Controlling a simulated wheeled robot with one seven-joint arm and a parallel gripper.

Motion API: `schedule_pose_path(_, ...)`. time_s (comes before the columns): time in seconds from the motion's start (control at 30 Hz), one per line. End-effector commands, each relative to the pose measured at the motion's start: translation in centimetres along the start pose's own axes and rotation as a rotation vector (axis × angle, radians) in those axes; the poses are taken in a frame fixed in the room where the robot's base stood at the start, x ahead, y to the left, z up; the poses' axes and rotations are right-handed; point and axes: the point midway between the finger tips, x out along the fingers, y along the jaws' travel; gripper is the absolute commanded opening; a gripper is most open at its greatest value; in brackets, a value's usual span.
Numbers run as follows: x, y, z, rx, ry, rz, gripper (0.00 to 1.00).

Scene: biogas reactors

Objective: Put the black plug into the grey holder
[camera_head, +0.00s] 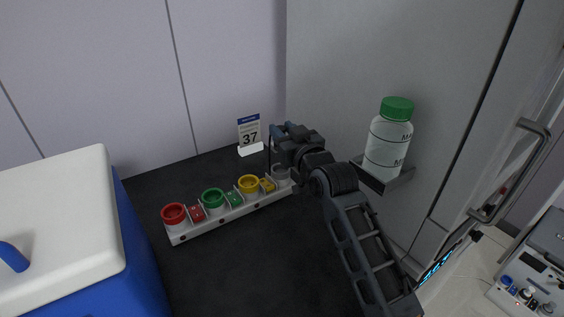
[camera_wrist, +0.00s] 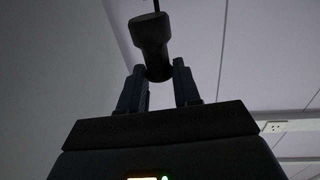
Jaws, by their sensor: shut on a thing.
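The black plug (camera_wrist: 152,36) shows in the wrist view, upright between the two fingers of my gripper (camera_wrist: 160,84), which is shut on it. A thin dark cable or stem rises from the plug's top edge. In the head view my gripper (camera_head: 277,137) is over the right end of a white rack, and the plug is mostly hidden there. The grey holder (camera_head: 282,176) is the rightmost cup of the rack, partly below my gripper. I cannot tell whether the plug touches it.
The rack (camera_head: 222,215) also carries red (camera_head: 174,214), green (camera_head: 213,199) and yellow (camera_head: 249,184) holders. A sign reading 37 (camera_head: 249,132) stands behind. A green-capped bottle (camera_head: 388,140) sits on a wall bracket to the right. A blue-and-white box (camera_head: 65,230) is at left.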

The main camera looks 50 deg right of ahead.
Motion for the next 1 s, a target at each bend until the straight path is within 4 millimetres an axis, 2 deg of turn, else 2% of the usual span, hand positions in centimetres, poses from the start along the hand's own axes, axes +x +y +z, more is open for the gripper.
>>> schedule_pose_path(0.13,0.0,-0.1,2.5,0.001,-0.003,-0.001,0.0)
schedule_pose_path(0.33,0.0,-0.1,4.3,0.0,-0.001,-0.002,0.0)
schedule_pose_path(0.53,0.0,-0.1,6.9,0.002,-0.001,-0.002,0.0)
schedule_pose_path(1.0,0.0,-0.1,7.8,0.0,0.002,-0.002,0.0)
